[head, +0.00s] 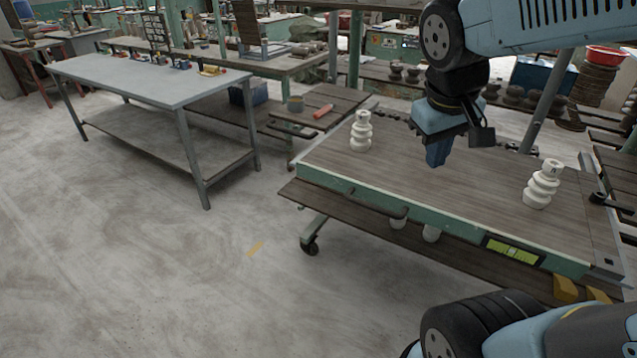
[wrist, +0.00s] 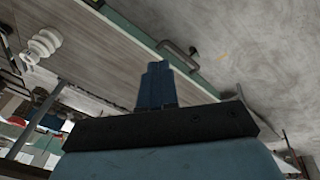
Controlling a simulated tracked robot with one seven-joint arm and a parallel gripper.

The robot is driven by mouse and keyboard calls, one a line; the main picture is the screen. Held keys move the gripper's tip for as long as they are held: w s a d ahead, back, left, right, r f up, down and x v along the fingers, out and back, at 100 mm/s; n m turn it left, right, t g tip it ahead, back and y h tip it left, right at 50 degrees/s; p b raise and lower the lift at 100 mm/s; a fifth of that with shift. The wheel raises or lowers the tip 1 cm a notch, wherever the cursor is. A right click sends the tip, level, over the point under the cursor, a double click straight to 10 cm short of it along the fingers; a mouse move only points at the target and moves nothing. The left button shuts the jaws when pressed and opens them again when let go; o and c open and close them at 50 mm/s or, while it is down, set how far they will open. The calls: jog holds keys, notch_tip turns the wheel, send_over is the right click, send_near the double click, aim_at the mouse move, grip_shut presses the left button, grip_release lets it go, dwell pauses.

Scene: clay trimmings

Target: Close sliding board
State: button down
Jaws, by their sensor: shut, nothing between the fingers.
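A wood-topped board (head: 440,185) with a green front edge lies on a wheeled stand at the right of the head view. A dark bar handle (head: 378,211) sticks out from its front edge. The handle also shows in the wrist view (wrist: 180,55). A second wooden board (head: 340,208) juts out below the front edge; I cannot tell which one is the sliding board. My gripper (head: 436,162) is shut and empty, pointing down above the wood top, behind the handle and apart from it. Its closed fingers show in the wrist view (wrist: 156,70).
Ribbed white insulators stand on the top at left (head: 360,132) and right (head: 542,185). A yellow-green panel (head: 512,250) sits on that edge. A grey table (head: 150,80) stands left. The floor between is clear.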

jog(key=w+a+f+n+g+h, duration=0.1)
jog(key=w+f+n+g+h, duration=0.1)
jog(key=w+f+n+h, duration=0.35)
jog(key=n+t+h, duration=0.3)
jog(key=n+t, duration=1.1)
jog(key=n, duration=0.7)
send_near(324, 180)
jog(key=x, duration=0.6)
jog(key=shift+w+d+f, duration=0.1)
jog(key=shift+w+d, duration=0.1)
jog(key=shift+w, duration=0.15)
